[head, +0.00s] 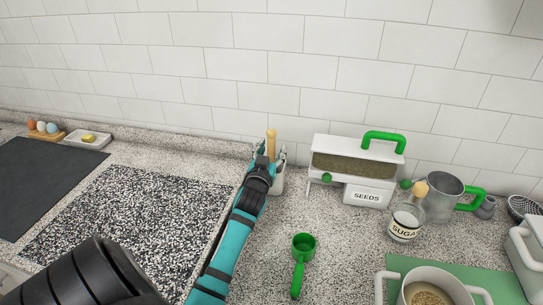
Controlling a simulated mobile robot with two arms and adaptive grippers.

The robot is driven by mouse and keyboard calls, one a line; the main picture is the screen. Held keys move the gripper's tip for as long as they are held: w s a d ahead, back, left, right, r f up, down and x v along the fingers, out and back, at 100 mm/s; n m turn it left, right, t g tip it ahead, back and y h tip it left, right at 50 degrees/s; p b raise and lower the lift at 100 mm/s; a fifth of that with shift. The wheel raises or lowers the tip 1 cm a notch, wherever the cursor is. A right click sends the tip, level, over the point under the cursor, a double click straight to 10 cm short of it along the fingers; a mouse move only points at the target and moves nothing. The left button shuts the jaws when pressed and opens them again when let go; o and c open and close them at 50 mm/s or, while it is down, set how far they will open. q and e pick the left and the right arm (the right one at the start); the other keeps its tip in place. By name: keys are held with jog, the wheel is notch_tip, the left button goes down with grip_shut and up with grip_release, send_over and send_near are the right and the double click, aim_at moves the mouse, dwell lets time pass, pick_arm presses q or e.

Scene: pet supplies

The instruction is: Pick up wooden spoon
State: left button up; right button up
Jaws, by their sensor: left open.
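A light wooden handle or spoon end (271,136) sticks up near the wall, at the top of a pale holder (279,181). Most of the spoon is hidden behind my gripper and in the holder. My left gripper (271,152) is at the end of the teal arm, right in front of the holder. Its fingers are open and lie on either side of the wooden piece, just below its top. I cannot tell whether they touch it. My right gripper is not in view.
Right of the holder stands a white seed dispenser (365,194) with a green handle. A sugar jar (405,222), a metal mug (438,193) and a white pot (392,290) are further right. A green scoop (299,264) lies in front. A dark speckled board (120,215) is left.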

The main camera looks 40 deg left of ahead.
pick_arm(q)
jog(key=shift+c, duration=1.3)
grip_shut()
